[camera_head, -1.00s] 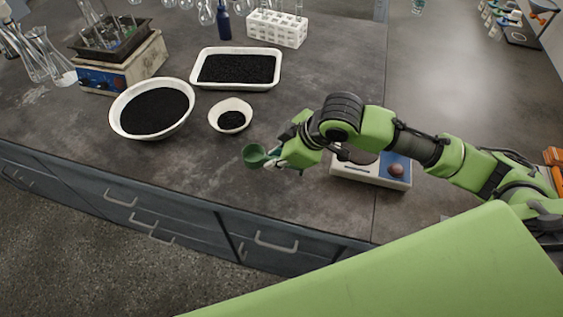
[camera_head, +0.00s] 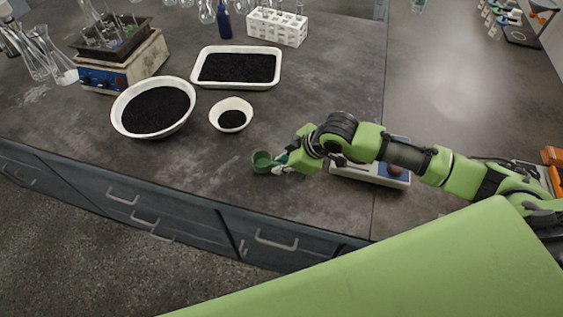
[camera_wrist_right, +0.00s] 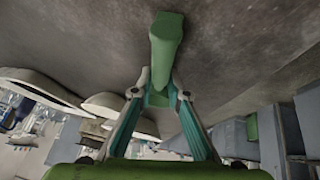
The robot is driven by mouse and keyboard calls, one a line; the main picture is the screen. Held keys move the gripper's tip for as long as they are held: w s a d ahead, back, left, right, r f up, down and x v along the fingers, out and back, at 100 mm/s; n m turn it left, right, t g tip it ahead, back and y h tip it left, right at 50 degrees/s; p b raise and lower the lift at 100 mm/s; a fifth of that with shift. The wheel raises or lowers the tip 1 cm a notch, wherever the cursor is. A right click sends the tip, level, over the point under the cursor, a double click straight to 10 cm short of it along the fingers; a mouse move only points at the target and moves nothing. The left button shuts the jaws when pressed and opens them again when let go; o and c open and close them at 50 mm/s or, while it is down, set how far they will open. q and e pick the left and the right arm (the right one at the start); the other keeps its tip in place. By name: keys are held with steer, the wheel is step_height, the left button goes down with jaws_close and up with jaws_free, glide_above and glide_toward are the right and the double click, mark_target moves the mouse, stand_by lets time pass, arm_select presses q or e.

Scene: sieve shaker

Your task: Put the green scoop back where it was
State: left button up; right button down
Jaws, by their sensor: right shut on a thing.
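The green scoop (camera_head: 262,162) is a small dark green cup with a handle. It is at the bench's front part, right of and nearer than the small white bowl. My right gripper (camera_head: 279,165) is shut on its handle; the cup sticks out to the left. In the right wrist view the scoop (camera_wrist_right: 165,45) extends up from between the two fingertips of my right gripper (camera_wrist_right: 158,92). The cup looks at or just above the bench top; I cannot tell if it touches. My left gripper is not in view.
A small white bowl (camera_head: 246,107), a large round bowl (camera_head: 119,122) and a white tray (camera_head: 196,80) hold black granules. A scale (camera_head: 372,174) stands behind my right forearm. The bench (camera_head: 215,175) is bare around the scoop; its front edge is close.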

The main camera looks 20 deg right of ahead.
steer(key=c, duration=2)
jaws_free()
steer(key=shift+o, duration=0.2)
steer(key=shift+r, duration=0.3)
steer(key=v, duration=1.1)
steer(key=shift+r, duration=0.3)
steer(key=shift+s+d, duration=0.1)
steer(key=shift+s, duration=0.05)
